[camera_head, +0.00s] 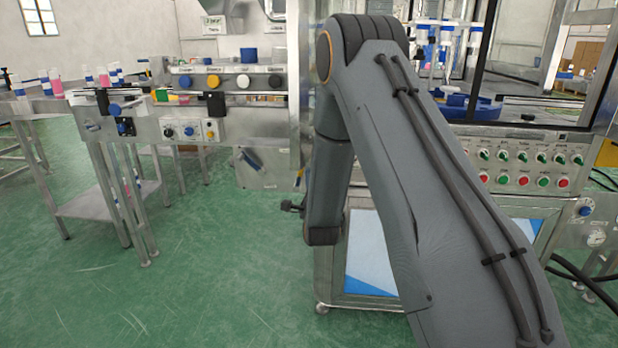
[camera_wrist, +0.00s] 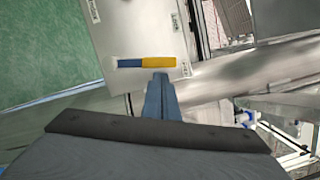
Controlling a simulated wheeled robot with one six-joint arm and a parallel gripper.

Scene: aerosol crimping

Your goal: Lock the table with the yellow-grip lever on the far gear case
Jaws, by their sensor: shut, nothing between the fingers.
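In the wrist view, a lever with a blue part and a yellow grip (camera_wrist: 159,62) lies across a pale metal case face (camera_wrist: 125,30). My gripper (camera_wrist: 161,76) is shut and empty, its tips just below the yellow grip in the picture. I cannot tell whether they touch it. In the head view, a dark blue lever (camera_head: 252,160) shows on a metal case (camera_head: 268,172) under the bench; its yellow part cannot be made out. My gripper (camera_head: 290,207) is small and dark there, below and right of that lever in the picture.
The metal bench (camera_head: 180,112) carries knobs and switches on its front. A control panel (camera_head: 525,165) with several green and red buttons is at the right, partly behind my arm. A steel side table (camera_head: 95,205) stands at the left. The green floor (camera_head: 190,275) in front is clear.

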